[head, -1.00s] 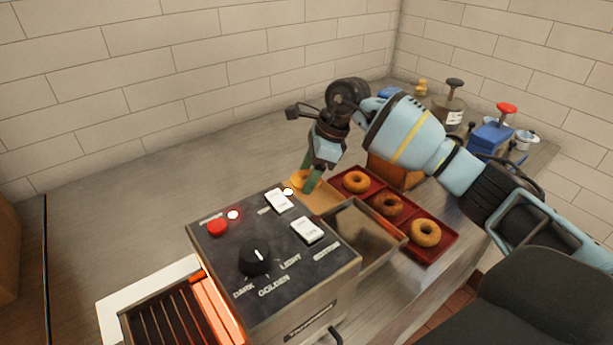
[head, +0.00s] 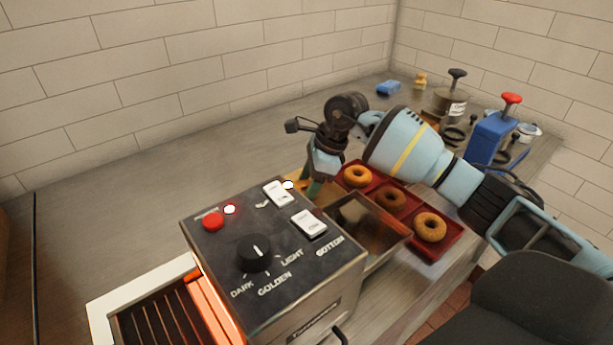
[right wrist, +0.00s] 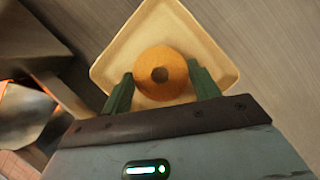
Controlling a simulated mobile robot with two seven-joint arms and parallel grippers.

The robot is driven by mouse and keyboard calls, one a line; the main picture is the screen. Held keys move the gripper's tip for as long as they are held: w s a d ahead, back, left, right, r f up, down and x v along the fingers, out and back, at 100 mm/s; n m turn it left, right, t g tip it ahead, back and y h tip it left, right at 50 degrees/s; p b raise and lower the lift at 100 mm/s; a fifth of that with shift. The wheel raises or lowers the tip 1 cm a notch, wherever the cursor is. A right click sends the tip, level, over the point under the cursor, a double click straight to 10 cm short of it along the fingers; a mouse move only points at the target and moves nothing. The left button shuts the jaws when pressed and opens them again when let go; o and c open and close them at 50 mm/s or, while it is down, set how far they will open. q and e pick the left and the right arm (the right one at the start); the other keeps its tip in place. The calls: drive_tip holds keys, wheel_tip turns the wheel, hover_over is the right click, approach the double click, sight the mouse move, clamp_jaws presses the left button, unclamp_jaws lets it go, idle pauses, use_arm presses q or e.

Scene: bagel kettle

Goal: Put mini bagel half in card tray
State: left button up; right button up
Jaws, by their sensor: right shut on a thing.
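The mini bagel half (right wrist: 161,92) is a small golden-orange ring in the right wrist view. My right gripper (right wrist: 160,74) is shut on it, with one green finger on each side. The card tray (right wrist: 120,58) is a shallow, cream, squarish dish directly under or around the bagel half; I cannot tell whether the bagel touches its bottom. In the head view my right gripper (head: 313,187) points down behind the toaster, which hides the bagel half and most of the tray. My left gripper is not in view.
The toaster (head: 270,245), with dial, switches and glowing slot, stands in front of the gripper. A red tray (head: 458,240) with several bagels lies to the right. A blue press (head: 488,138) and pots stand at the back right. The counter at left (head: 110,210) is clear.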

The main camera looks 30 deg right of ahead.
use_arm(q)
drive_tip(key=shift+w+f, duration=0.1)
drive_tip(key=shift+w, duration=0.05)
use_arm(e)
drive_tip(key=shift+f, duration=0.2)
drive_tip(key=o, duration=1.1)
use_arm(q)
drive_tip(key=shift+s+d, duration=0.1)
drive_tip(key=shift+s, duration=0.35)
use_arm(e)
drive_tip(key=o, duration=0.3)
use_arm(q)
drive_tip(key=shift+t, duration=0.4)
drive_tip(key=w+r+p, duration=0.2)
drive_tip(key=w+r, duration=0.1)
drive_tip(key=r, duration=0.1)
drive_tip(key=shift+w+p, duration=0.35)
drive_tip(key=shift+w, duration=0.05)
use_arm(e)
wheel_tip(320, 180, up, 7)
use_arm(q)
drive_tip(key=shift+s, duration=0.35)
